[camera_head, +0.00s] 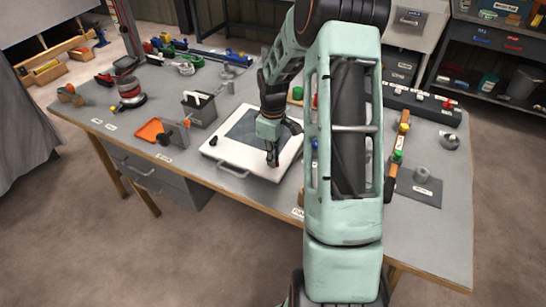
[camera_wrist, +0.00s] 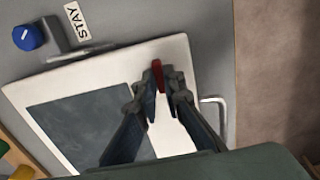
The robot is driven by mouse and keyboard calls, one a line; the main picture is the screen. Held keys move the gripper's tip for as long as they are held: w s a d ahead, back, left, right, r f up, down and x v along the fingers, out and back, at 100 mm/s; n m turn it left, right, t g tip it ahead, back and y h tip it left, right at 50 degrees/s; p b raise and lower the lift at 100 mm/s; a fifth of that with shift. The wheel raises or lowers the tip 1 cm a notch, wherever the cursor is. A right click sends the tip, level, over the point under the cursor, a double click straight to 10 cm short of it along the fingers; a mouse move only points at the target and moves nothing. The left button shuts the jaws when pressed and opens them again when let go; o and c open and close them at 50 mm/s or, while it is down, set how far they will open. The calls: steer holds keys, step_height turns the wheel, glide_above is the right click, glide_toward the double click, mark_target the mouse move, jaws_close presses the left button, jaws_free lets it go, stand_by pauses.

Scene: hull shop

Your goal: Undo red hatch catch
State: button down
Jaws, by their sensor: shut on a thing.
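The red hatch catch (camera_wrist: 158,75) sits on the white hatch frame (camera_wrist: 105,68), near its edge. In the wrist view my gripper (camera_wrist: 160,92) is shut on the red catch, which shows between and just beyond the fingertips. In the head view my gripper (camera_head: 272,163) reaches down to the near right part of the white hatch (camera_head: 235,162); only a little red shows at the tips. The hatch has a dark grey panel (camera_wrist: 85,125) and lies flat on the bench. The lower part of the catch is hidden by the fingers.
A blue knob (camera_wrist: 28,37) and a "STAY" label (camera_wrist: 77,20) are beside the hatch. A metal handle (camera_wrist: 214,112) is at the bench edge. A black knob (camera_head: 212,140), an orange tray (camera_head: 151,130) and a grey box (camera_head: 199,108) stand left of my gripper.

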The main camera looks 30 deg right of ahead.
steer(key=c, duration=2)
jaws_free()
steer(key=shift+c, duration=0.2)
step_height(320, 180, up, 12)
steer(key=shift+w, duration=0.15)
